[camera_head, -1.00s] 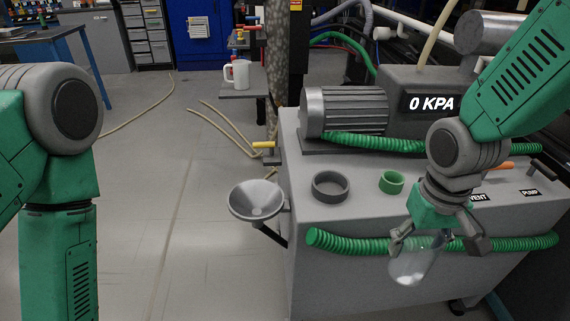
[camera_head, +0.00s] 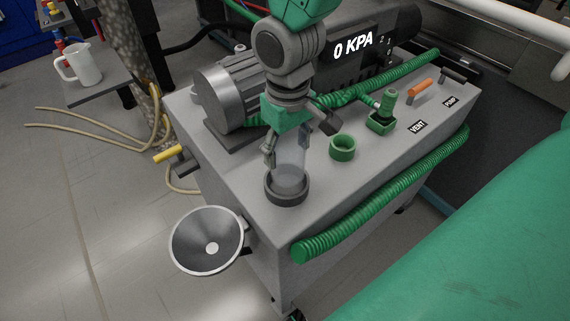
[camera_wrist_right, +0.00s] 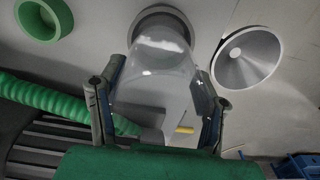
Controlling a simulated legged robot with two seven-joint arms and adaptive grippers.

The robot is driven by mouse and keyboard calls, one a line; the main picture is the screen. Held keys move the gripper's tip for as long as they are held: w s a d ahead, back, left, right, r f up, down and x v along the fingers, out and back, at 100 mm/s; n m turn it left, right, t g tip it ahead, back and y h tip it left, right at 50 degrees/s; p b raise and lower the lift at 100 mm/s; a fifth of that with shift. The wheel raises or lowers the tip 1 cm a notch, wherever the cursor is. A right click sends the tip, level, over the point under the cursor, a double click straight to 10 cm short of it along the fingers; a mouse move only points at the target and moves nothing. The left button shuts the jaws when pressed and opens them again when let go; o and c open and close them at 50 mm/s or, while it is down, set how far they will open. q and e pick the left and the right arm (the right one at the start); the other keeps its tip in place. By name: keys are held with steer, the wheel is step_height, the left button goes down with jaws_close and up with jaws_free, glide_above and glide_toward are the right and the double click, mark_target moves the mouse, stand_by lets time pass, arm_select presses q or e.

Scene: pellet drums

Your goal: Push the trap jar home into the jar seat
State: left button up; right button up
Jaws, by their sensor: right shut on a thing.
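The clear trap jar (camera_head: 291,172) stands about upright, its lower end at the dark grey ring of the jar seat (camera_head: 287,199) on the grey cabinet top. How deep it sits in the ring I cannot tell. My right gripper (camera_head: 287,146) is shut on the jar's upper part, with a finger on either side. In the right wrist view the jar (camera_wrist_right: 155,75) lies between the fingers of my right gripper (camera_wrist_right: 158,100), and its far end overlaps the seat ring (camera_wrist_right: 165,14). My left gripper is not in view.
A green ring (camera_head: 343,149) and a green valve fitting (camera_head: 382,120) stand right of the seat. A grey funnel (camera_head: 207,242) hangs off the cabinet's left side. A green hose (camera_head: 390,195) runs along the front. The motor (camera_head: 232,95) stands behind; the display reads 0 KPA.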

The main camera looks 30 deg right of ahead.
mark_target(284, 163)
steer(key=shift+w+a+f, duration=0.2)
steer(key=shift+a+f, duration=0.25)
steer(key=shift+f, duration=0.2)
steer(key=f, duration=0.3)
steer(key=shift+s+d+f+b, duration=0.1)
steer(key=shift+s+d+b, duration=0.15)
steer(key=shift+b, duration=0.1)
steer(key=shift+w+d+f, duration=0.1)
steer(key=shift+w+d, duration=0.1)
steer(key=shift+d, duration=0.15)
steer(key=o, duration=1.4)
steer(key=shift+c, duration=0.2)
steer(key=shift+a, duration=0.35)
steer(key=shift+a+r, duration=0.1)
steer(key=shift+r, duration=0.25)
steer(key=r, duration=0.3)
steer(key=r+p, duration=0.1)
steer(key=r, duration=0.3)
steer(key=r+p, duration=0.1)
steer(key=r, duration=0.2)
steer(key=shift+d+r, duration=0.15)
steer(key=shift+d, duration=0.2)
steer(key=shift+a+r, duration=0.15)
steer(key=shift+r, duration=0.45)
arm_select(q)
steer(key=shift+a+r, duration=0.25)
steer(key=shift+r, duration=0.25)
arm_select(e)
steer(key=shift+a, duration=0.1)
